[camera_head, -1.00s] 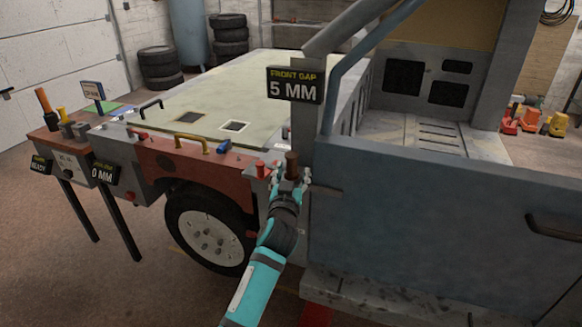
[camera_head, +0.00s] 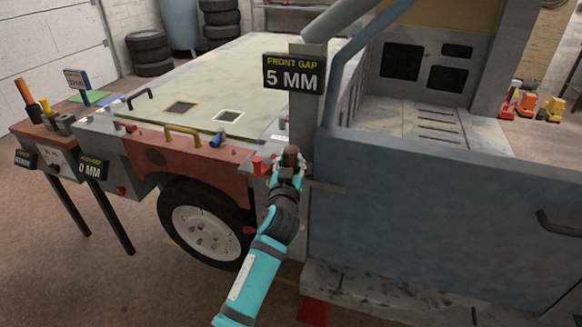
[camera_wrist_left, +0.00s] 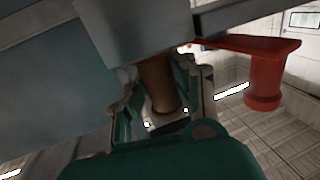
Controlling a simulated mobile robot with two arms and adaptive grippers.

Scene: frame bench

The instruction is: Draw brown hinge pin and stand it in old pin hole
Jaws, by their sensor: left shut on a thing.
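The brown hinge pin (camera_head: 291,155) stands upright at the door's hinge edge, beside the grey post under the front gap sign. My left gripper (camera_head: 287,172) is shut on it, and the pin's top shows above the fingers. In the left wrist view the brown pin (camera_wrist_left: 157,82) sits between the two fingers, its upper end against a grey hinge part (camera_wrist_left: 130,35). I cannot tell whether it has left its seat. I cannot make out the old pin hole. My right gripper is not in view.
A red knob (camera_head: 258,164) stands just left of the gripper; a red piece (camera_wrist_left: 265,80) hangs close in the wrist view. The blue-grey door (camera_head: 430,215) fills the right. A side bench (camera_head: 58,128) with tools is at far left, past the red fender (camera_head: 185,163).

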